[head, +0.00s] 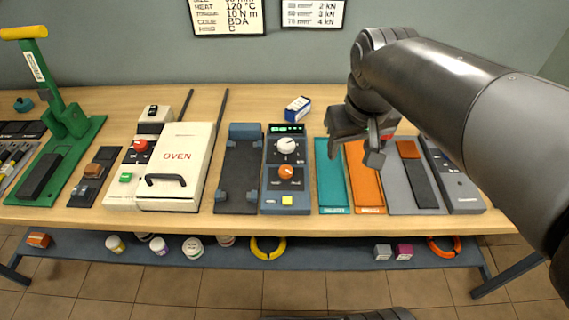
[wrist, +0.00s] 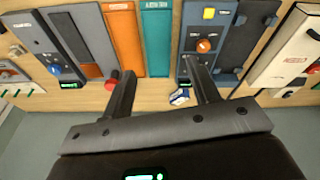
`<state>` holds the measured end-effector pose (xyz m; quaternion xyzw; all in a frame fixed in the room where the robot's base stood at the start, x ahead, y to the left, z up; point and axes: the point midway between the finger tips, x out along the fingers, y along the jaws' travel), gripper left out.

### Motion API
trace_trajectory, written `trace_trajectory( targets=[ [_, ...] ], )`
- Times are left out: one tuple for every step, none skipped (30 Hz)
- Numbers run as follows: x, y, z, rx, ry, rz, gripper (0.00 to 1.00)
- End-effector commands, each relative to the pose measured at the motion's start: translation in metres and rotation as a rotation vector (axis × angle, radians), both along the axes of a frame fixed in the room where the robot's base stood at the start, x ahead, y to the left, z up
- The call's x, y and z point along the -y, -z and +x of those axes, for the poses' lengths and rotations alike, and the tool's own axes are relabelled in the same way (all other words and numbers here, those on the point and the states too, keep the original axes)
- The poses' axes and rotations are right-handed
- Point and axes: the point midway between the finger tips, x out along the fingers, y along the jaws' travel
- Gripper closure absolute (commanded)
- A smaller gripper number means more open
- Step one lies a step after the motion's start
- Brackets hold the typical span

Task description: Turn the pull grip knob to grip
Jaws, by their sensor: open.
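A dark blue-grey control unit (head: 269,199) stands near the middle of the bench, with a white knob (head: 287,146), an orange knob (head: 286,171) and a yellow button (head: 287,200). Its lettering is too small to read, so I cannot tell which knob is the pull grip knob. In the wrist view the orange knob (wrist: 203,45) shows just beyond one finger; that finger covers part of the unit. My gripper (head: 358,145) is open and empty above the bench, right of the unit. It also shows in the wrist view (wrist: 160,68), apart from both knobs.
A dark clamp bed (head: 238,170) adjoins the unit on the left, beside the oven (head: 178,185). Teal (head: 330,175) and orange (head: 366,185) mats lie right. Another unit with a blue knob (wrist: 54,69) stands further right. A small blue-white box (head: 298,109) lies behind.

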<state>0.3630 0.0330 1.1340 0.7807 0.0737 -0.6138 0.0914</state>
Motion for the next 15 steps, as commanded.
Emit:
trace_trajectory(
  targets=[
    [-0.007, 0.002, 0.012, -0.037, -0.031, -0.011, 0.45],
    [-0.011, 0.003, 0.018, -0.055, -0.049, -0.019, 0.45],
    [-0.016, 0.004, 0.026, -0.083, -0.073, -0.029, 0.45],
    [-0.020, 0.005, 0.032, -0.101, -0.090, -0.036, 0.45],
    [-0.024, 0.007, 0.038, -0.121, -0.108, -0.044, 0.45],
    [-0.030, 0.009, 0.047, -0.146, -0.131, -0.055, 0.45],
    [-0.034, 0.011, 0.052, -0.166, -0.149, -0.063, 0.45],
    [-0.039, 0.013, 0.058, -0.185, -0.167, -0.071, 0.45],
    [-0.045, 0.016, 0.066, -0.211, -0.191, -0.083, 0.45],
    [-0.050, 0.019, 0.072, -0.230, -0.207, -0.090, 0.45],
    [-0.055, 0.022, 0.078, -0.249, -0.225, -0.099, 0.45],
    [-0.061, 0.026, 0.085, -0.275, -0.249, -0.110, 0.45],
    [-0.067, 0.030, 0.091, -0.293, -0.267, -0.118, 0.45],
    [-0.072, 0.034, 0.096, -0.314, -0.283, -0.127, 0.45],
    [-0.079, 0.039, 0.103, -0.338, -0.307, -0.139, 0.45]
  ],
)
